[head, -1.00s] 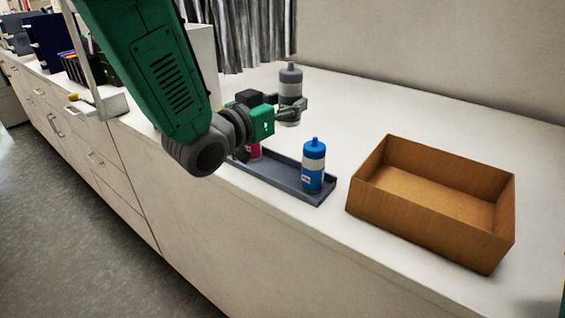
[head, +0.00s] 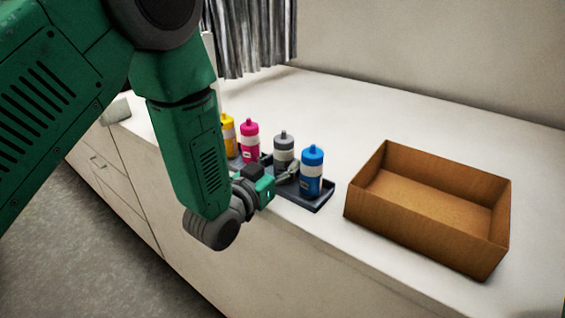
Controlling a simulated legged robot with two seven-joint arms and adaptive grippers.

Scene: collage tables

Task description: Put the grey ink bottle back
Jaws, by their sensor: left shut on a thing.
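The grey ink bottle (head: 284,148) is upright at the dark tray (head: 318,207), between the pink bottle (head: 249,134) and the blue bottle (head: 312,168). My left gripper (head: 289,175) reaches in from the left at the tray's front side and is shut on the grey bottle, low on its body. The gripper and wrist hide the bottle's base, so I cannot tell whether it touches the tray floor. A yellow bottle (head: 228,136) stands at the tray's far left end, partly hidden by my arm. My right gripper is not in view.
An open, empty cardboard box (head: 430,237) stands on the white counter (head: 400,115) to the right of the tray. The counter behind the tray is clear. The front counter edge runs close below the tray. A grey curtain (head: 250,35) hangs at the back.

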